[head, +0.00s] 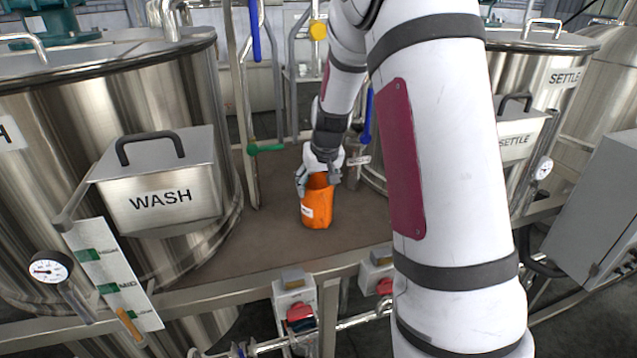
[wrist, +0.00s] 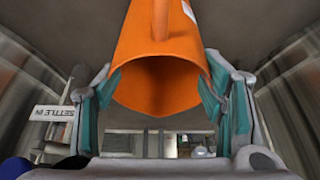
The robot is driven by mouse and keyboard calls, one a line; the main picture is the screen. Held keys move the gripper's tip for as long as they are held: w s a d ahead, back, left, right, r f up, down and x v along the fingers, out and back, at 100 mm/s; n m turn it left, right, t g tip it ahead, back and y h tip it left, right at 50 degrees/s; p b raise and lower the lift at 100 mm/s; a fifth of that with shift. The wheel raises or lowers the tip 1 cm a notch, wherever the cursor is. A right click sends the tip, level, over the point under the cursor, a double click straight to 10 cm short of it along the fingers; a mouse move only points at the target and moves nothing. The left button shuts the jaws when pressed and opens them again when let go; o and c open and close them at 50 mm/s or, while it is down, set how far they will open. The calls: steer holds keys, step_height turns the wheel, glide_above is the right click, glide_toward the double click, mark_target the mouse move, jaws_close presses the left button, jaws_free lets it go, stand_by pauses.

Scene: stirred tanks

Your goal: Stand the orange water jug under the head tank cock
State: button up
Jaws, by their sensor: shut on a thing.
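The orange water jug (head: 317,208) is upright or nearly so over the brown deck between the tanks in the head view, with a white label on its side. I cannot tell whether its base touches the deck. My gripper (head: 319,184) is shut on the jug near its rim, one finger on each side. In the wrist view the jug (wrist: 160,50) shows its open mouth, and the teal finger pads of my gripper (wrist: 160,95) press both sides. No label in view marks the head tank cock, so I cannot tell which fitting it is.
The WASH tank's box (head: 160,195) stands left of the deck, and a SETTLE tank (head: 535,75) stands right. A green lever (head: 265,149) and upright pipes stand behind the jug. Bare deck (head: 255,235) lies left.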

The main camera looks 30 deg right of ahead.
steer(key=shift+f, duration=0.15)
steer(key=o, duration=1.6)
steer(key=shift+c, duration=0.2)
